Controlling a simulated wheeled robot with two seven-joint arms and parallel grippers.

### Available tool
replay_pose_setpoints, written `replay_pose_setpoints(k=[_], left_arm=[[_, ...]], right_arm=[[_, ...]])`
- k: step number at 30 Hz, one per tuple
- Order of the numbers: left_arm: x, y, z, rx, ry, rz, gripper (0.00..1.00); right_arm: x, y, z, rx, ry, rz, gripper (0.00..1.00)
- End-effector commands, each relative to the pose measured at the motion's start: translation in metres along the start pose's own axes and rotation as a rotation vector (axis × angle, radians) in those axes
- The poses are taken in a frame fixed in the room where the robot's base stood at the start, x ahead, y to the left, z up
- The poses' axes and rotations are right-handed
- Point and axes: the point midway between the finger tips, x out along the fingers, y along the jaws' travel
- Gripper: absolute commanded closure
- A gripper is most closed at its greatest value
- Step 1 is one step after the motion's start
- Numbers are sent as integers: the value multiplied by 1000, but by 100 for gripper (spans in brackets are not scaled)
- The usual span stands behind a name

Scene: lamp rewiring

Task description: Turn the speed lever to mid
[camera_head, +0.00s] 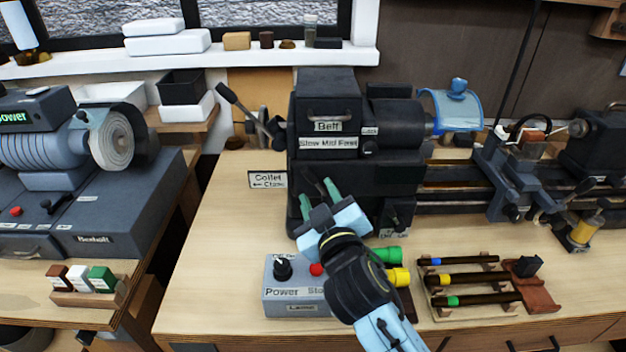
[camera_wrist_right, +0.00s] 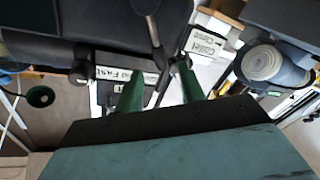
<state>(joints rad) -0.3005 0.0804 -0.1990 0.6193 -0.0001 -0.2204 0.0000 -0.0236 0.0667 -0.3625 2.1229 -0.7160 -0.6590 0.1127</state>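The lathe headstock (camera_head: 325,100) carries a "Slow Mid Fast" label (camera_head: 328,143), which shows partly in the right wrist view (camera_wrist_right: 112,78). My right gripper (camera_head: 318,192) is in front of the headstock, below that label. Its two green fingers stand apart, also in the right wrist view (camera_wrist_right: 160,92). A thin dark lever (camera_head: 312,178) shows between or just behind the fingertips; I cannot tell if they touch it. Which speed position is set cannot be read. My left gripper is not in view.
A long black-handled lever (camera_head: 230,95) juts out left of the headstock, above the "Collet Close" sign (camera_head: 267,180). A power box (camera_head: 290,297) and a rack of dark rods (camera_head: 470,280) stand in front.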

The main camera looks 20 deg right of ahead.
Motion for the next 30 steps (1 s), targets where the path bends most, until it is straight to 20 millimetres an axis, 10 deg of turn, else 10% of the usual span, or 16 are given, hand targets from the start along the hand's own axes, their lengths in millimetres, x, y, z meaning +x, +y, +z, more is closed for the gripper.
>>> replay_pose_setpoints(k=[9,20,30], left_arm=[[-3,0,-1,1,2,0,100],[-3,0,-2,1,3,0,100],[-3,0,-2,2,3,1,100]], right_arm=[[42,0,0,0,0,0,61],[46,0,1,1,-1,-1,61],[46,0,1,1,-1,-1,100]])
